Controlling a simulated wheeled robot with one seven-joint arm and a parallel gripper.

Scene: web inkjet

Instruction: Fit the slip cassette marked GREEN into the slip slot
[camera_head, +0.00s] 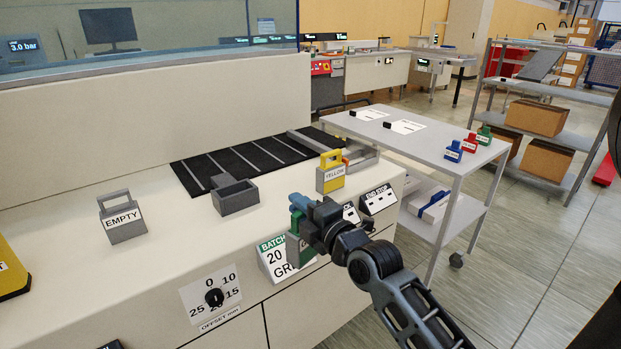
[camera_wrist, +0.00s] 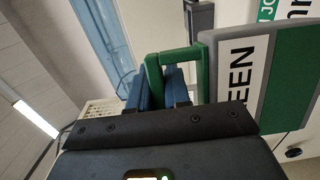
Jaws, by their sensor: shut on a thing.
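My gripper (camera_head: 297,208) is shut on the green handle (camera_wrist: 152,75) of the GREEN cassette. In the wrist view the cassette (camera_wrist: 279,79) shows a grey body, green trim and a white label with part of its word. In the head view the cassette (camera_head: 294,250) is mostly hidden behind my gripper and the batch card; I cannot tell if it touches the counter. A grey open-topped holder (camera_head: 236,204), apparently the slip slot, stands on the counter to the left of my gripper, by the black belt. No cassette shows in it.
A grey EMPTY cassette (camera_head: 122,232) stands left; a YELLOW one (camera_head: 331,182) stands behind my gripper. The batch card (camera_head: 273,268), END STOP sign (camera_head: 378,200) and offset dial (camera_head: 214,297) line the front edge. Small blue, red and green cassettes stand on a trolley (camera_head: 420,150).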

